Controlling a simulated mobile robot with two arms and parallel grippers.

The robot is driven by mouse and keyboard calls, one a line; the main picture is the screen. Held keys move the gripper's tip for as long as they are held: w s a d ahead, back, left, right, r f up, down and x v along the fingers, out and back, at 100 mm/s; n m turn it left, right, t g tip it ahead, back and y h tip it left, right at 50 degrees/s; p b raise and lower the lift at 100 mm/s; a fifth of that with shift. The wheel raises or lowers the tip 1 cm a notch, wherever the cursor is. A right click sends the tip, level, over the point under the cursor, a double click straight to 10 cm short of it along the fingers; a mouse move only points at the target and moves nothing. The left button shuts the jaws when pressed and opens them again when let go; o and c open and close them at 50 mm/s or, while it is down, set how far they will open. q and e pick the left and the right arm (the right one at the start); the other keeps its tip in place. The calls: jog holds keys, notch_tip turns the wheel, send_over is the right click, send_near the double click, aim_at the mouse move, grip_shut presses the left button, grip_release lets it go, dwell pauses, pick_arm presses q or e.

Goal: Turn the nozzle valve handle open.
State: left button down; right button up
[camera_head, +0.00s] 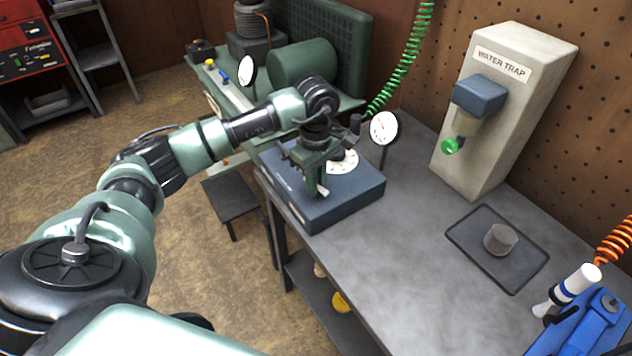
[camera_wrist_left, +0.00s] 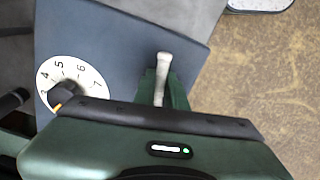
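My left gripper (camera_head: 316,182) is over the front of a blue-grey box with a numbered dial (camera_head: 343,161). A pale lever (camera_wrist_left: 163,76) shows at its green fingers in the left wrist view. I cannot tell whether the fingers are closed on it or only beside it. The dial (camera_wrist_left: 72,84) also shows in the left wrist view, left of the lever. A white nozzle-like cylinder (camera_head: 577,281) lies by a blue fixture (camera_head: 590,328) at the bench's right end. I cannot make out which part is the nozzle valve handle. My right gripper is not in view.
The grey workbench (camera_head: 410,235) has clear room in the middle. The water trap (camera_head: 510,110), with a green knob (camera_head: 450,146), stands at the back. A round gauge (camera_head: 384,128) stands behind the box.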

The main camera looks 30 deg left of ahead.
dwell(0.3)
pick_arm(q)
jog(key=shift+n+b, duration=0.3)
jog(key=shift+n, duration=0.2)
jog(key=shift+n+b, duration=0.55)
jog(key=shift+n, duration=0.45)
jog(key=n+b, duration=0.1)
jog(key=n, duration=0.4)
jog(key=shift+b, duration=0.35)
jog(key=n+b, duration=0.1)
jog(key=n, duration=0.8)
jog(key=shift+n, duration=0.4)
jog(key=c, duration=1.5)
grip_release()
